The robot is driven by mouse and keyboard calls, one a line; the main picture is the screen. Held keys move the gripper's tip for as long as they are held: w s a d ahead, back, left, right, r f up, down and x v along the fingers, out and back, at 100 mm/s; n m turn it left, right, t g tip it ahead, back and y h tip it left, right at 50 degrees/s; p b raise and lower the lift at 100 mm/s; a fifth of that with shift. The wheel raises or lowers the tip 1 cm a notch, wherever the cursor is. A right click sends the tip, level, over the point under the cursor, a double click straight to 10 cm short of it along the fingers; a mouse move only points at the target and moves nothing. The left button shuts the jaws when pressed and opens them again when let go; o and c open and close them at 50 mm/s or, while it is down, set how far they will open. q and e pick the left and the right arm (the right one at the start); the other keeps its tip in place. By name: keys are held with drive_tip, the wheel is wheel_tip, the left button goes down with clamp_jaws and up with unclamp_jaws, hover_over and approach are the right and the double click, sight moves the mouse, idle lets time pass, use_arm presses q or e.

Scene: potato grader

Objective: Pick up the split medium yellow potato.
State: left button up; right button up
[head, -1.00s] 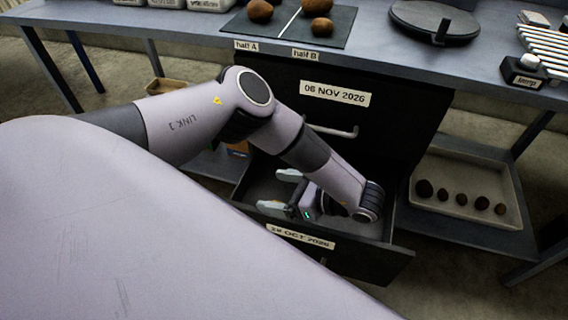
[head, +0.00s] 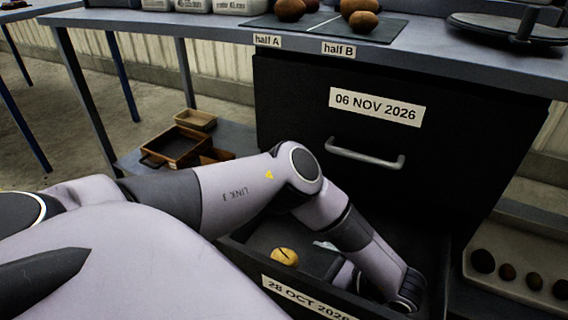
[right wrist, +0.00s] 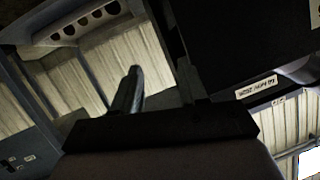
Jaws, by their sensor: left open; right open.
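A yellow potato (head: 285,257) with a dark split mark lies in the open lower drawer (head: 262,262), labelled 28 OCT 2026. My left arm reaches over the drawer from the left and bends down into it. My left gripper (head: 326,246) is low in the drawer, to the right of the potato and apart from it in the picture. Only a pale finger part shows; the rest is hidden behind my arm and the drawer front. In the right wrist view my right gripper (right wrist: 158,88) is open with nothing seen between its fingers, away from the potato.
Above is a shut drawer (head: 375,125) labelled 06 NOV 2026, with a bar handle. The bench top holds a dark mat (head: 330,28) with brown potatoes and a round black plate (head: 505,27). A pale tray (head: 520,287) of dark potatoes stands at right; wooden trays (head: 178,147) stand at left.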

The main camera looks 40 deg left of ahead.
sight(294, 263)
use_arm(q)
wheel_tip(294, 263, down, 2)
drive_tip(key=shift+f+b, duration=0.15)
drive_tip(key=shift+b, duration=0.4)
drive_tip(key=shift+a+f, duration=0.15)
drive_tip(key=b+x, duration=0.3)
drive_tip(key=x, duration=0.3)
drive_tip(key=shift+w+f, duration=0.2)
drive_tip(key=shift+s+a+b, duration=0.1)
drive_tip(key=shift+a+b, duration=0.25)
use_arm(e)
drive_tip(key=shift+s+d+f+n+t, duration=0.2)
drive_tip(key=shift+s+d+n+t, duration=0.1)
drive_tip(key=shift+d+n+t, duration=0.5)
drive_tip(key=shift+a, duration=0.15)
use_arm(q)
drive_tip(key=c, duration=1.1)
